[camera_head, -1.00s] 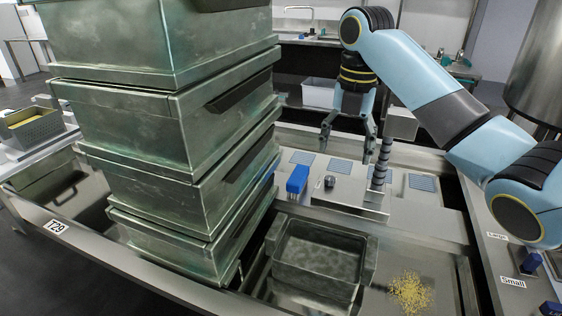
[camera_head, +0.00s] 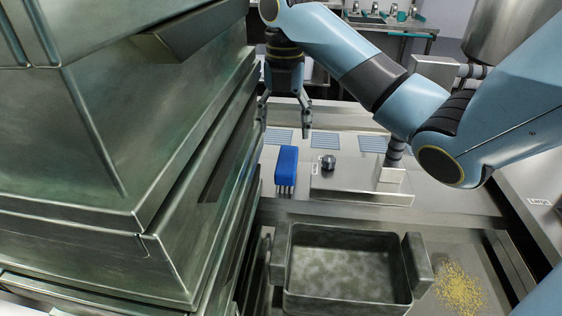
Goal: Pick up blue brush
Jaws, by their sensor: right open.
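My right gripper (camera_head: 284,122) points down above and behind the brush. Its two fingers are spread, with nothing between them, and it does not touch the brush. The left finger is close to the edge of the bin stack in the picture. My left gripper is not in view.
Tall stacked metal bins (camera_head: 90,130) fill the left side. An empty-looking metal tub (camera_head: 348,268) stands in front of the brush. A metal plate with a black knob (camera_head: 328,162) is right of the brush. Yellow crumbs (camera_head: 459,290) lie at lower right.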

